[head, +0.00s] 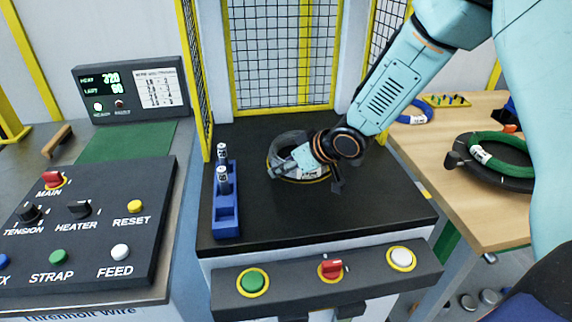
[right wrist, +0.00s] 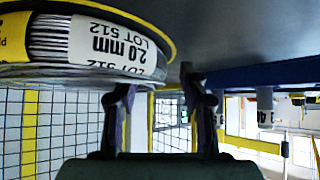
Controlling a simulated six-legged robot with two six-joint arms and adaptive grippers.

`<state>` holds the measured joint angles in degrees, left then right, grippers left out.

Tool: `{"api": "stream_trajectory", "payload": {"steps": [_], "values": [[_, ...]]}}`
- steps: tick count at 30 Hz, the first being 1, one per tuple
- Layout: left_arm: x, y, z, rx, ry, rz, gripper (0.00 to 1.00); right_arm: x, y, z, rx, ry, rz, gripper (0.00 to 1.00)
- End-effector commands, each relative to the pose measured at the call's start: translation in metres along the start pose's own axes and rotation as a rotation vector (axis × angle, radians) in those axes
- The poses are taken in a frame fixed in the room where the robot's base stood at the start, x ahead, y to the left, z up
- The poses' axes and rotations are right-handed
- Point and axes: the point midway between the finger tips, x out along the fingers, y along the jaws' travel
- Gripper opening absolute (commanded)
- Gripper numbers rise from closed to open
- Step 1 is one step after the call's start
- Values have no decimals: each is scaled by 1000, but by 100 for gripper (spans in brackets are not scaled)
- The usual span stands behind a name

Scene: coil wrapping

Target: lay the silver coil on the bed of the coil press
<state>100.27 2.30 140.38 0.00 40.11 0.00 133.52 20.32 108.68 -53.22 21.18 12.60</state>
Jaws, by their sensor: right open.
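The silver coil (head: 288,140) lies on the black bed (head: 385,205) of the coil press, within a yellow ring, partly hidden behind my right arm. In the right wrist view, which is upside down, the coil (right wrist: 52,38) fills the upper left, with a white label reading 2.0 mm, LOT 512. My right gripper (right wrist: 160,88) is open, with its two dark fingers apart and nothing between them. The coil is beside the fingers, and I cannot tell whether one touches it. My left gripper is not in view.
A blue holder (head: 226,222) with small labelled cylinders stands at the bed's left edge. Mesh guards (head: 285,50) close the back and sides. The press's front buttons (head: 253,281) are below. A side table (head: 440,185) at right carries a green coil (head: 500,150). The front right bed is clear.

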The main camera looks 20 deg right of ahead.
Motion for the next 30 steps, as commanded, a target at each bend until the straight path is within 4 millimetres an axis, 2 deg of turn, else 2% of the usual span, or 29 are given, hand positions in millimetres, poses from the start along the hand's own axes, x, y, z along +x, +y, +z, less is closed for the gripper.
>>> {"api": "stream_trajectory", "payload": {"steps": [5, 15, 27, 30], "values": [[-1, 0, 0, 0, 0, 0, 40, -7, 1, -1, 3, 2, 1, 43], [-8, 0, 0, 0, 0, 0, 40, -63, 0, -2, 8, 6, -2, 43], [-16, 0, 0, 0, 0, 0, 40, -93, -1, -1, 5, 3, -3, 43], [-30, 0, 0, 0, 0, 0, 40, -101, 0, -3, 6, 3, -3, 43]]}}
